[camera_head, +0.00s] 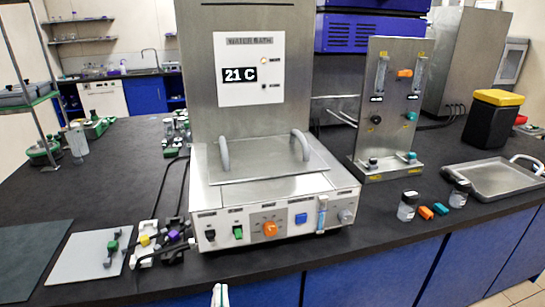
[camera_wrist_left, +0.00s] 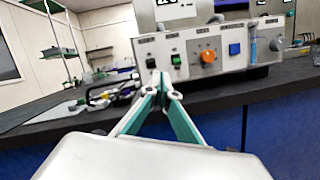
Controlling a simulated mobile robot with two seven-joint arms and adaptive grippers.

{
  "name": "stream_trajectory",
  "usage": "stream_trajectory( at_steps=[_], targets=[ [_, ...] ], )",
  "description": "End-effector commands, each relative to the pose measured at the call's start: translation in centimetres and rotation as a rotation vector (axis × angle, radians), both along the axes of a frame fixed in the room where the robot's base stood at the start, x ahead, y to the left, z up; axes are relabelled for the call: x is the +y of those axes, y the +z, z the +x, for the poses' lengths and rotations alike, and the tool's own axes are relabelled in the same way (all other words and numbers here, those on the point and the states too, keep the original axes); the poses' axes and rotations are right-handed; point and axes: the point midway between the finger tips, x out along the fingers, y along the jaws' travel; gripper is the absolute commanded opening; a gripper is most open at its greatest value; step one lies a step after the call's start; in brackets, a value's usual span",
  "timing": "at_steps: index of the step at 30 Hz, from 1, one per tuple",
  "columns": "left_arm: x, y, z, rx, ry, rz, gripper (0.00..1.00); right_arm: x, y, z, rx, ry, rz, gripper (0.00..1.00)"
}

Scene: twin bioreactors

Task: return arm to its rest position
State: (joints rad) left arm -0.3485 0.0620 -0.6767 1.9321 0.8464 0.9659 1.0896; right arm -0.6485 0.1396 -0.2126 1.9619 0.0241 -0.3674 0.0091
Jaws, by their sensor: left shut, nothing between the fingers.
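My left gripper (camera_head: 220,294) shows only as a small tip at the bottom edge of the head view, in front of the bench's front edge. In the left wrist view its two teal-sided fingers (camera_wrist_left: 161,84) meet at their tips, shut with nothing between them. It is apart from the water bath (camera_head: 270,190), whose front panel stands beyond the fingertips. My right gripper is not in either view.
The dark bench (camera_head: 330,252) has blue cabinets below. A white mat (camera_head: 75,262) and tubing clamps (camera_head: 160,240) lie left of the bath. A flowmeter panel (camera_head: 392,135), small jars (camera_head: 407,206) and a metal tray (camera_head: 495,178) stand right.

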Motion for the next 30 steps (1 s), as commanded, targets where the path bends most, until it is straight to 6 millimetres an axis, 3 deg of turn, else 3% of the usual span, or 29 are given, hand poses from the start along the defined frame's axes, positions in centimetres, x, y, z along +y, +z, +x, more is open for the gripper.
stream_trajectory(
  at_steps=[5, 8, 10, 14, 18, 21, 24, 30],
  targets=[
    [-2.0, -1.8, -0.7, 0.012, -0.052, 0.745, 0.00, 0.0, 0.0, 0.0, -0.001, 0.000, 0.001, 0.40],
    [-2.9, -5.1, -1.4, 0.024, -0.091, 1.192, 0.00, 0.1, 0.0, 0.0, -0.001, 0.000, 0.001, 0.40],
    [-2.8, -8.3, -2.1, 0.035, -0.130, 1.509, 0.00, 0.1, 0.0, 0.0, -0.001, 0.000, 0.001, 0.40],
    [-0.8, -15.4, -4.1, 0.052, -0.239, 2.084, 0.00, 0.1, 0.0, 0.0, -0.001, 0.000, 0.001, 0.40],
    [3.4, -21.8, -6.5, 0.055, -0.389, 2.566, 0.00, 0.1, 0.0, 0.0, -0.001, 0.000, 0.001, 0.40],
    [5.9, -24.4, -7.9, 0.048, -0.481, 2.773, 0.00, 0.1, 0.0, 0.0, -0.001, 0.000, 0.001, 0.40],
    [7.5, -25.7, -8.7, 0.043, -0.539, 2.887, 0.00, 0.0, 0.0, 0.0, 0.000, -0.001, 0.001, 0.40],
    [8.2, -26.3, -9.0, 0.038, -0.567, 2.935, 0.00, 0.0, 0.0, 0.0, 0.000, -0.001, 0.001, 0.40]
  ],
)
